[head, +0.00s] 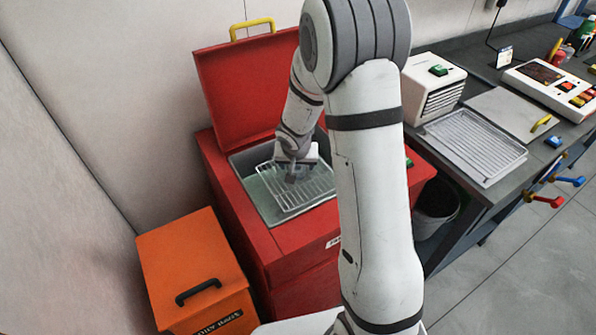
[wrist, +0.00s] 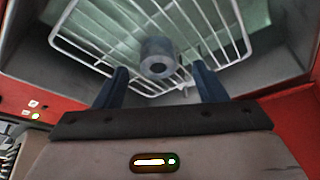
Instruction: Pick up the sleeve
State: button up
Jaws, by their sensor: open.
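The sleeve (wrist: 158,46) is a short grey cylinder with a dark round hole in its end. It rests on a white wire rack (wrist: 92,42) in the wrist view. My gripper (wrist: 160,72) is open, with one dark blue finger on each side of the sleeve and gaps between them. I cannot tell whether the fingertips reach level with it. In the head view my gripper (head: 291,172) points down into the open red tank, over the rack (head: 313,187). I cannot clearly tell the sleeve from my gripper there.
The red tank (head: 235,190) has grey inner walls close around the rack, and its lid (head: 245,85) stands open behind. An orange box (head: 195,262) stands at left. A dark bench at right holds a draining tray (head: 474,145) and a white louvred unit (head: 434,85).

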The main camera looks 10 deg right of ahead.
aim_at(298, 168)
jog(key=x, duration=0.3)
jog(key=shift+d+f, duration=0.1)
jog(key=shift+c, duration=0.3)
jog(key=c, duration=1.3)
